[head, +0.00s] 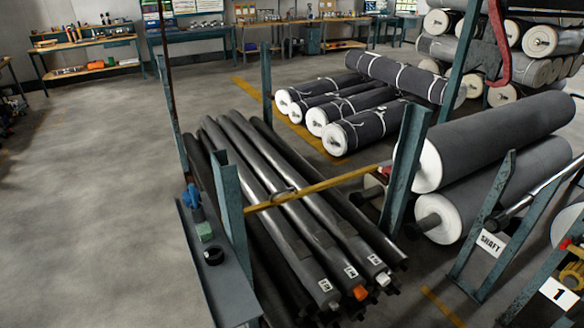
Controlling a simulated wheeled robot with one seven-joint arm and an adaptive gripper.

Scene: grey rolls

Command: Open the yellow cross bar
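The yellow cross bar (315,188) spans between a left teal post (229,205) and a right teal post (404,170) in the head view. It slopes up slightly to the right and passes in front of and over a stack of long dark rolls (290,225). Its left end meets the left post. Its right end reaches the right post, where a small red part (385,163) shows. A ring-like piece (284,192) sits near the bar's middle. My gripper is not in view.
A narrow grey shelf (215,280) with small items stands left of the rolls. Workbenches line the back. Floor at left is clear.

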